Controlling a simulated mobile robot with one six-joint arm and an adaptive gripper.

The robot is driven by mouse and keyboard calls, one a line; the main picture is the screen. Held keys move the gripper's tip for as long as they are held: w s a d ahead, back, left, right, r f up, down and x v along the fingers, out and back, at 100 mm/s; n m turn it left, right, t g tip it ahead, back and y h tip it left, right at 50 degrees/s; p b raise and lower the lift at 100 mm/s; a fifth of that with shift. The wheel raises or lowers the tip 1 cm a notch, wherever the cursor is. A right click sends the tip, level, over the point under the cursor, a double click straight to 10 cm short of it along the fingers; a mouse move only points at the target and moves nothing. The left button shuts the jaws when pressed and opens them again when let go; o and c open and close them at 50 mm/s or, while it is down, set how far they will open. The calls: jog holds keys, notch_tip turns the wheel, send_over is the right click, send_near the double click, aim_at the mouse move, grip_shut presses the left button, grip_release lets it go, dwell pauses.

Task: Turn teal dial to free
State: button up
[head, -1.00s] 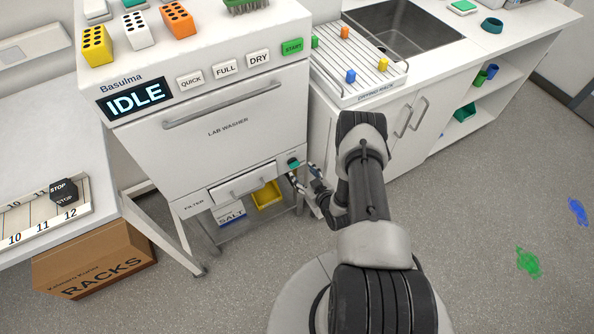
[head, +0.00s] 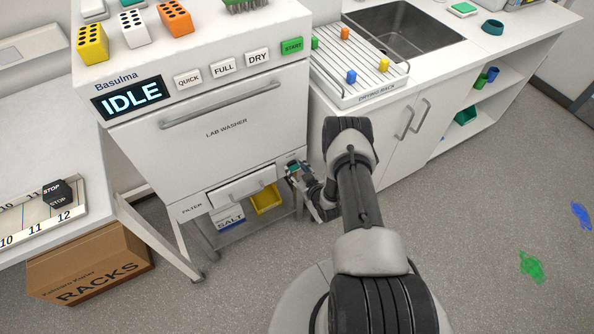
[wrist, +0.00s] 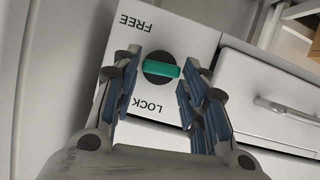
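The teal dial (wrist: 160,69) is a teal bar on a dark round base, on the white front of the lab washer (head: 230,128). In the wrist view its bar lies crosswise, pointing at neither word squarely. The word FREE (wrist: 137,22) is on one side of it and LOCK (wrist: 147,105) on the other; both look upside down. My gripper (wrist: 158,75) is open, with its blue-padded fingers on either side of the dial. I cannot tell whether they touch it. In the head view my gripper (head: 296,172) is at the washer's lower right and mostly covers the dial.
The filter drawer (head: 240,188) with its handle is just left of the dial. A yellow bin (head: 266,198) and a salt box (head: 230,219) sit below it. A cabinet (head: 392,140) with handles stands to the right.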

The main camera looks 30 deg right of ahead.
jog(key=c, duration=0.6)
jog(key=shift+d+m, duration=0.1)
jog(key=shift+m, duration=0.4)
jog(key=o, duration=1.1)
jog(key=shift+c, duration=0.2)
jog(key=v, duration=1.2)
jog(key=shift+d, duration=0.2)
